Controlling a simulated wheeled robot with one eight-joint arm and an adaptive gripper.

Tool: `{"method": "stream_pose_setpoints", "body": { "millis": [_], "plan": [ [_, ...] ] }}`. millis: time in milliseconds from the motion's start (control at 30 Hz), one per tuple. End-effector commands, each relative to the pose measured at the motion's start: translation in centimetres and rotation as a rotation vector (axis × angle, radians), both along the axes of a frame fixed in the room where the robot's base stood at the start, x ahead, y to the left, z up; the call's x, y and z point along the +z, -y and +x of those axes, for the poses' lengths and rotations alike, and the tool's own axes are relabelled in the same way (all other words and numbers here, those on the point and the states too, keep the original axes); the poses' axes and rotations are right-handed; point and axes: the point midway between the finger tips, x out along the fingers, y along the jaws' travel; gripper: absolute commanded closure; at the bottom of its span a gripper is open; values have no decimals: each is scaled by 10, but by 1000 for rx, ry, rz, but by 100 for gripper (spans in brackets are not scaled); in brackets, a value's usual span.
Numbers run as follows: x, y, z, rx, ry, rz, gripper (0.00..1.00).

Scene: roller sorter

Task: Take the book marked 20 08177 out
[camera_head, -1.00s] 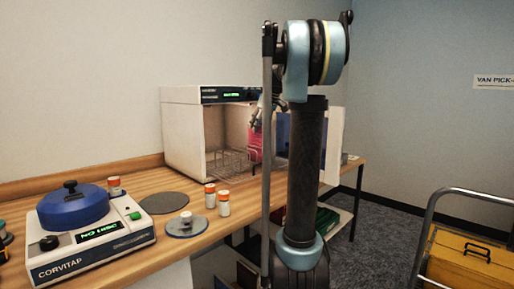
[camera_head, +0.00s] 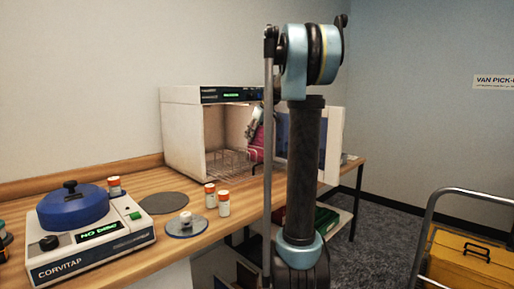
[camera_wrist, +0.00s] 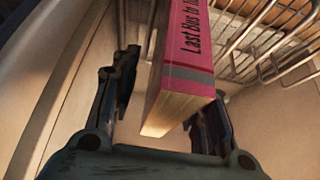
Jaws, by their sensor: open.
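A pink-red book (camera_wrist: 190,50) stands out in the wrist view, with black lettering starting "Last Bus to" on its spine and its pale page edges facing me. The number 20 08177 is not readable. My gripper (camera_wrist: 165,90) is open, with one finger on each side of the book's near end; gaps show, and I cannot tell whether either finger touches it. In the head view the book (camera_head: 257,130) is a small tilted pink shape inside the open white cabinet (camera_head: 182,135), partly hidden by my arm.
A wire rack (camera_wrist: 270,40) lies beyond the book inside the cabinet. The cabinet's open door (camera_head: 333,140) is at the right. On the wooden bench stand a blue-lidded machine (camera_head: 75,205) and orange-capped bottles (camera_head: 223,203). A yellow case (camera_head: 470,262) sits on a cart at right.

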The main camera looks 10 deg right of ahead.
Motion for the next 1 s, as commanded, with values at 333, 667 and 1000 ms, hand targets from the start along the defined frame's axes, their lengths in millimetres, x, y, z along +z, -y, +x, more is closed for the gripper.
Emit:
{"method": "stream_pose_setpoints", "body": {
  "millis": [333, 667, 1000],
  "plan": [
    [-3, -1, 0, 1, 0, 0, 58],
    [-5, -1, 0, 1, 0, 0, 58],
    [-5, -1, 0, 1, 0, 0, 100]
  ]
}}
